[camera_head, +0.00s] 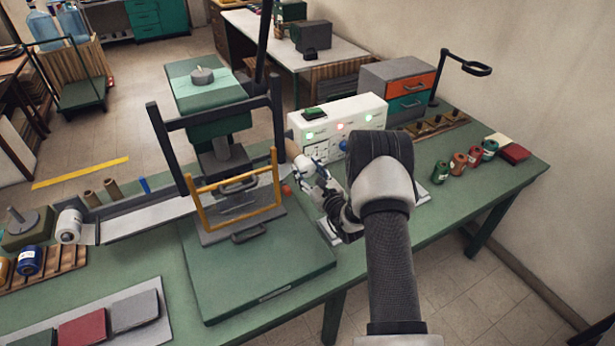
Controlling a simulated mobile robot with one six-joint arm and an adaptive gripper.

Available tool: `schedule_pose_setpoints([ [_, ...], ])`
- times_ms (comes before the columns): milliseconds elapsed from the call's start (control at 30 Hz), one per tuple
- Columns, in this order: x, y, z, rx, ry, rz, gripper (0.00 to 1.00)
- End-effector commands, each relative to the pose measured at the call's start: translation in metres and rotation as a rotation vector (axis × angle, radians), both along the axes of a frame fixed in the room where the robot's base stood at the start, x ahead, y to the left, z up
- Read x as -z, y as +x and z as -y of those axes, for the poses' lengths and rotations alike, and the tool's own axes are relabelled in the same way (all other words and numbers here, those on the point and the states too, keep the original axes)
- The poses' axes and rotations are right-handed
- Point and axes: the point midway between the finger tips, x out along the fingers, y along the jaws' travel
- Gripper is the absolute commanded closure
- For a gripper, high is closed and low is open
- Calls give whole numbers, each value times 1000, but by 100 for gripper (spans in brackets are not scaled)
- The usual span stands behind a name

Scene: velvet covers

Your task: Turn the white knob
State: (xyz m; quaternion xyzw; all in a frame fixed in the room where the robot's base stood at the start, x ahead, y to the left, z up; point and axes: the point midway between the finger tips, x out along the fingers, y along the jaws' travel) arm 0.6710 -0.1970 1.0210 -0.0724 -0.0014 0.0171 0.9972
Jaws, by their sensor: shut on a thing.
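My gripper (309,171) is at the right side of the green press, in front of the left end of the white control box (338,122). Its fingers are shut on a small pale rounded piece (303,164), which looks like the white knob. The fingers hide much of it, and I cannot tell its turn angle or what it is mounted on. The control box has green and red lights and small dark controls on its front. My arm covers the box's lower right part.
The press has a dark frame and a yellow guard (237,192) just left of my gripper. A small red ball (286,190) is close below. Thread spools (458,160) stand to the right on the green table (440,215). A drawer unit (398,86) stands behind.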

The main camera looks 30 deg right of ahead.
Motion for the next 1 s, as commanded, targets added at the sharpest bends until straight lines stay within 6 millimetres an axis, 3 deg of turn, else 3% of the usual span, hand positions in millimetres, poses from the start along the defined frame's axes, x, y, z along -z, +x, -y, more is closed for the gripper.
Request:
schedule_pose_setpoints([
  [500, 1, 0, 1, 0, -426, 16, 76],
  [1000, -1, 0, 1, 0, -574, 20, 76],
])
